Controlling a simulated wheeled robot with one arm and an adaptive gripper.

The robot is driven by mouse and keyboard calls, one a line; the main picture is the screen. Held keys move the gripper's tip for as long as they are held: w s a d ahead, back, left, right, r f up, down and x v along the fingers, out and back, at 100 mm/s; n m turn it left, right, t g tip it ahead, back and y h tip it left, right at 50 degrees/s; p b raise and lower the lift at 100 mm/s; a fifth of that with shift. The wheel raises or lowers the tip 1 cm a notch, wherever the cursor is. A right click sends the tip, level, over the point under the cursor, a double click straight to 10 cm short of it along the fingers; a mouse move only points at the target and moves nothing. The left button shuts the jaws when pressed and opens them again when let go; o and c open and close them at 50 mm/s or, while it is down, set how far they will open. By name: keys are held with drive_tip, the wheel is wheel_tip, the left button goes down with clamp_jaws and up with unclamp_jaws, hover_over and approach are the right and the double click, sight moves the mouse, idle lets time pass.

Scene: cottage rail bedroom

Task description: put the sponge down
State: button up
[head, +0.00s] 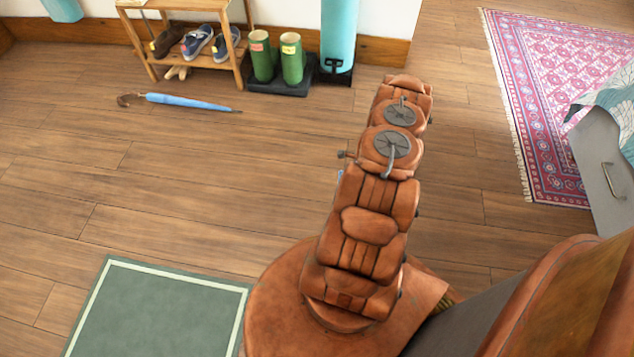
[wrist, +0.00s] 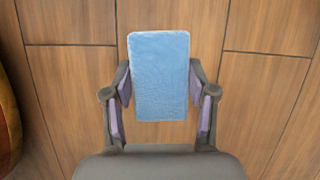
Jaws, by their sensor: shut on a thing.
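The sponge (wrist: 160,62) is a light blue rectangular block in the middle of the wrist view. My gripper (wrist: 160,88) is shut on it, with one finger pad against each long side. Wooden floorboards lie behind the sponge in that view. I cannot tell how far it is above the floor. In the head view my own arm hides the gripper and nearly all of the sponge; only a sliver of blue shows at the arm's left edge.
Wooden floor (head: 190,180) is clear left of my arm. A blue umbrella (head: 188,101) lies beyond it. A shoe rack (head: 193,62), green boots (head: 292,62) on a black tray and a turquoise cylinder (head: 338,35) line the wall. A green mat (head: 160,310) and patterned rug (head: 555,110) flank me.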

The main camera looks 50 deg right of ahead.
drive_tip(key=shift+s+d+f+m, duration=0.2)
drive_tip(key=shift+s+f, duration=0.2)
drive_tip(key=shift+f, duration=0.1)
drive_tip(key=shift+s+d+f+m, duration=0.2)
drive_tip(key=shift+s+f, duration=0.15)
drive_tip(key=shift+f, duration=0.15)
drive_tip(key=b, duration=0.5)
hover_over(314, 176)
drive_tip(key=s, duration=0.1)
drive_tip(key=shift+s+d+f, duration=0.15)
drive_tip(key=shift+d+f, duration=0.3)
drive_tip(key=shift+f, duration=0.35)
drive_tip(key=shift+a+f+b, duration=0.1)
drive_tip(key=shift+f+b, duration=1.2)
drive_tip(key=shift+f, duration=0.55)
drive_tip(key=shift+r, duration=0.15)
drive_tip(key=o, duration=1.2)
